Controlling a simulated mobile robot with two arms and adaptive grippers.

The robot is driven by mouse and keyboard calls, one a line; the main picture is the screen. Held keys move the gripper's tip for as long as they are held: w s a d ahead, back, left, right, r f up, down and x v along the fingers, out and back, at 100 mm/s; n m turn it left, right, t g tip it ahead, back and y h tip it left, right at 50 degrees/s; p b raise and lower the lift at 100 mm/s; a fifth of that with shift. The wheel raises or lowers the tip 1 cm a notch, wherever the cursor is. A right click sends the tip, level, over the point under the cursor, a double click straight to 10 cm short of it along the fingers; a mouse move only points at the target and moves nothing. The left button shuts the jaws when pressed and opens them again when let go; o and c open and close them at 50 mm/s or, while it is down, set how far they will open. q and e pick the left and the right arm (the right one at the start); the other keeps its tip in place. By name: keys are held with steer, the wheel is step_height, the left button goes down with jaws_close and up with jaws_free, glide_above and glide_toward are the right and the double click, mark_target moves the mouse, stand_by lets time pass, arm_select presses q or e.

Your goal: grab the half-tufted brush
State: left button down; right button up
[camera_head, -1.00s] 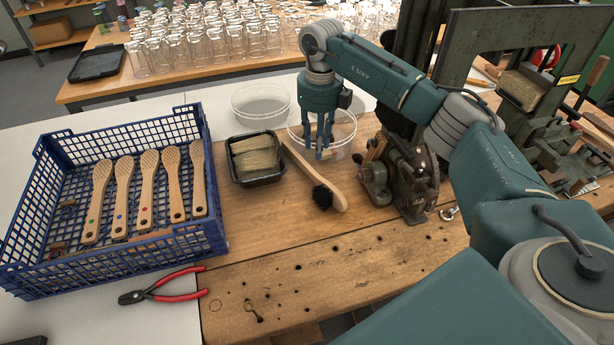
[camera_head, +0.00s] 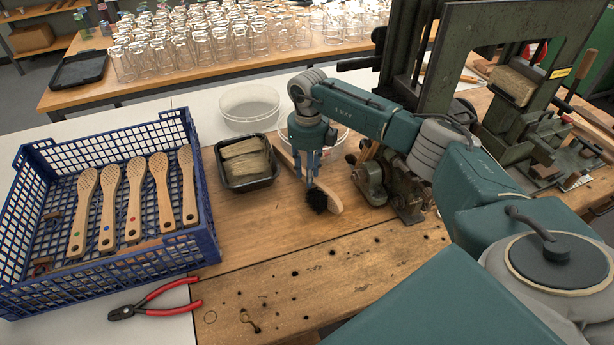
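The half-tufted brush (camera_head: 331,201) lies on the wooden bench, with a pale wooden handle and a black bristle tuft (camera_head: 317,201) at its near end. My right gripper (camera_head: 309,183) points down over the brush, just behind the black tuft, and hides part of the handle. Its fingers look close together, but I cannot tell whether they touch the brush or how far apart they are. My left gripper is not in view.
A blue crate (camera_head: 118,262) with several wooden brush blanks stands at left. A black tray (camera_head: 249,184) of bristle fibre and clear bowls (camera_head: 250,104) are near the brush. A metal machine (camera_head: 395,185) stands close at right. Red-handled pliers (camera_head: 155,300) lie in front.

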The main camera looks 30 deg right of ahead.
steer(key=shift+f, duration=1.25)
jaws_close()
steer(key=shift+r, duration=0.1)
